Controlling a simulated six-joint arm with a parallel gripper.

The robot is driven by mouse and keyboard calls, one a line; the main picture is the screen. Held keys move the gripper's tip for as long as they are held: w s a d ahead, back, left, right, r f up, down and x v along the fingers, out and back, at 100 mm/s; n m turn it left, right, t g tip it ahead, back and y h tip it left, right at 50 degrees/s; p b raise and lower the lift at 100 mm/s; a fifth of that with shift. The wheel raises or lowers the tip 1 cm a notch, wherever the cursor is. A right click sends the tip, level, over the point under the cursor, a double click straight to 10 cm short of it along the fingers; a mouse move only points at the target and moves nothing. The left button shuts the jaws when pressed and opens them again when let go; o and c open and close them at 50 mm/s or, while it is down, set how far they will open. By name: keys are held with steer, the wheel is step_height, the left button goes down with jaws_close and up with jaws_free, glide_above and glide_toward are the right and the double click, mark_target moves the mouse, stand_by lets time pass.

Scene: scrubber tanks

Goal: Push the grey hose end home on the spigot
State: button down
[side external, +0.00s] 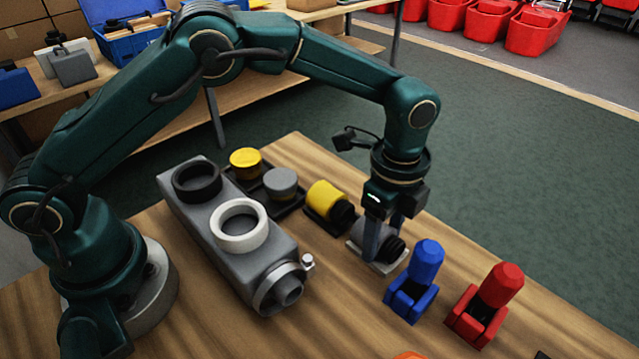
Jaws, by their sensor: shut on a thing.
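The grey hose end (359,233) sits low at its light-coloured stand (384,268), with a black ribbed part showing at its right. My gripper (384,240) points straight down and is shut on the grey hose end. The fingers hide part of it, and I cannot tell whether it still touches the stand. The spigot (291,291) sticks out from the front end of the grey tank (200,210), with a pale collar and small knob around its base. The spigot's mouth is bare, and the hose end is apart from it, to the right.
A yellow hose end (325,196) lies in a black stand behind. Blue (427,262) and red (501,286) pieces stand to the right. The tank top has a black ring (197,182) and a white ring (239,240). Yellow (245,163) and grey (280,183) caps sit in a tray.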

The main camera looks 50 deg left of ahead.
steer(key=shift+r, duration=0.15)
steer(key=shift+r, duration=2.9)
steer(key=s+d+g, duration=0.2)
steer(key=s+g, duration=0.1)
steer(key=s, duration=0.4)
steer(key=s+d+g, duration=0.3)
steer(key=s, duration=0.5)
steer(key=shift+a+f, duration=0.2)
steer(key=shift+f, duration=2.3)
steer(key=shift+w+a+f, duration=0.1)
steer(key=shift+a, duration=0.95)
steer(key=shift+a, duration=1.7)
steer(key=shift+c, duration=0.2)
jaws_free()
